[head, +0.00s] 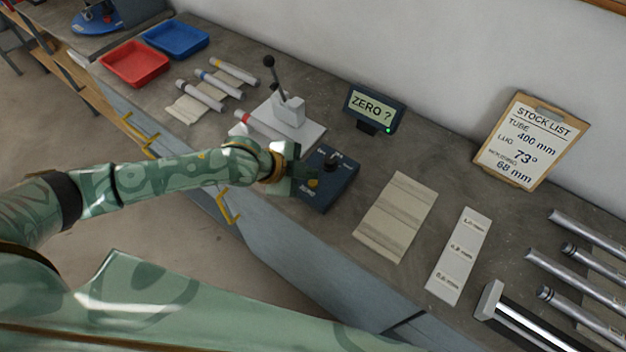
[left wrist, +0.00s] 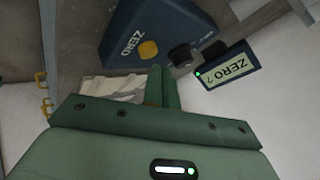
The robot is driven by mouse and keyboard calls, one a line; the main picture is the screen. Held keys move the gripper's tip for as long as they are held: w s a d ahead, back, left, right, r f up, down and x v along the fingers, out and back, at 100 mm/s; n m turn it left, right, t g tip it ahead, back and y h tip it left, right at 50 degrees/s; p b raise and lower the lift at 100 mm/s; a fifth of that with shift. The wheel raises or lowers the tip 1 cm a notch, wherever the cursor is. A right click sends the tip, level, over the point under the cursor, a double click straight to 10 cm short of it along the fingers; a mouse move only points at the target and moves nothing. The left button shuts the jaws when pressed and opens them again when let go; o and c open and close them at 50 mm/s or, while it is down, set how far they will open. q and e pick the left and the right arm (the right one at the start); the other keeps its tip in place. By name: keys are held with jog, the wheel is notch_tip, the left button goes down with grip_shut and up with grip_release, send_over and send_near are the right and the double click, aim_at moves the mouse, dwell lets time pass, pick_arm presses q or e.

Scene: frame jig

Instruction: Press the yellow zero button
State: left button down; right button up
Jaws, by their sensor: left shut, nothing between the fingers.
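The yellow zero button (head: 313,183) sits on a dark blue box (head: 341,187) on the bench, next to a black knob. In the left wrist view the yellow button (left wrist: 148,49) shows beside the word ZERO on the blue box (left wrist: 119,25). My left gripper (head: 304,178) is shut and empty, just left of the button in the head view. In the left wrist view its fingertips (left wrist: 160,70) are close to the button; I cannot tell whether they touch it. A small display (head: 373,107) behind the box reads "ZERO ?" with a green light. My right gripper is not in view.
A white lever press (head: 289,108) stands behind the left gripper. A folded cloth (head: 396,216) and a white labelled strip (head: 460,254) lie right of the box. Metal tubes (head: 580,265) lie at far right. A stock list clipboard (head: 531,141) leans on the wall.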

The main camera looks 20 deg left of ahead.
pick_arm(q)
jog(key=shift+f, duration=0.1)
dwell(0.4)
jog(key=shift+f, duration=0.3)
jog(key=shift+f, duration=0.45)
dwell(0.6)
jog(key=shift+r, duration=0.1)
jog(key=shift+r+p, duration=0.8)
jog(key=shift+p, duration=0.15)
notch_tip(320, 180, up, 5)
jog(key=p, duration=0.5)
